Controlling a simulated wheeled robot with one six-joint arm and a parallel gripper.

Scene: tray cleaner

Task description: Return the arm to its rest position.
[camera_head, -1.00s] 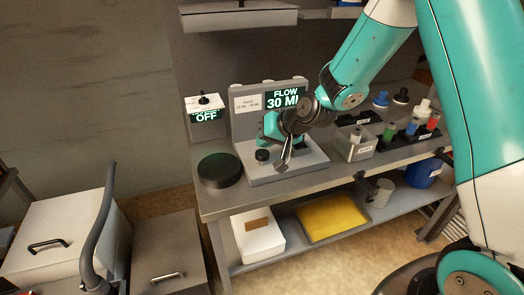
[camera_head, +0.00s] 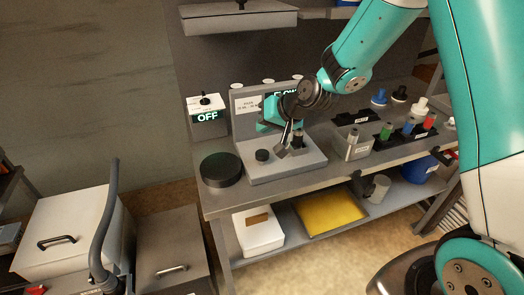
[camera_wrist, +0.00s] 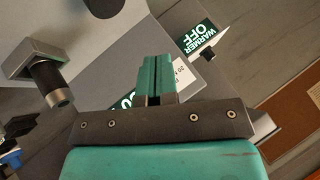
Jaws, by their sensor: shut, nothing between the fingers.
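My gripper (camera_wrist: 158,64) shows in the wrist view with its two teal fingers together and nothing between them. In the head view my gripper (camera_head: 284,150) hangs at the end of the bent arm, in front of the grey flow station (camera_head: 288,172) on the bench. The wrist covers much of the green FLOW display there. The fingertips are hard to make out in the head view, and I cannot tell whether they touch the station. The upper arm crosses the upper right.
A warmer switch (camera_head: 205,103) reading OFF is on the wall panel. A black round disc (camera_head: 221,169) sits on the bench left of the station. A small grey bin (camera_head: 352,147) and several coloured vials stand to the right. A shelf (camera_head: 238,17) juts out above.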

